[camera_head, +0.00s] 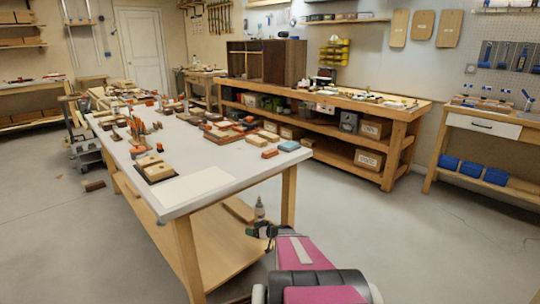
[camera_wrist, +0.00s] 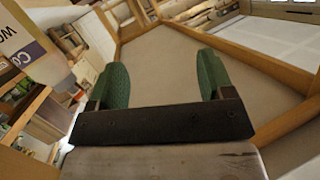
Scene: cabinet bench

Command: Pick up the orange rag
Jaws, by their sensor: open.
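I cannot clearly make out an orange rag in either view. Several small orange items sit among tools on the white-topped workbench (camera_head: 205,183). An orange-red piece (camera_head: 270,153) lies near its right edge, but it looks more like a small block. My gripper (camera_head: 258,231) is low beside the bench's near right side, below the height of its top. In the wrist view my gripper (camera_wrist: 162,82) shows two green fingers spread apart with nothing between them. The view past the fingers shows a pale surface and wooden beams.
A bottle (camera_head: 259,207) stands close to my gripper by the bench leg; it also shows large at left in the wrist view (camera_wrist: 30,45). A lower shelf (camera_head: 215,250) spans under the bench. A long wooden bench (camera_head: 350,103) stands behind. The floor at right is clear.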

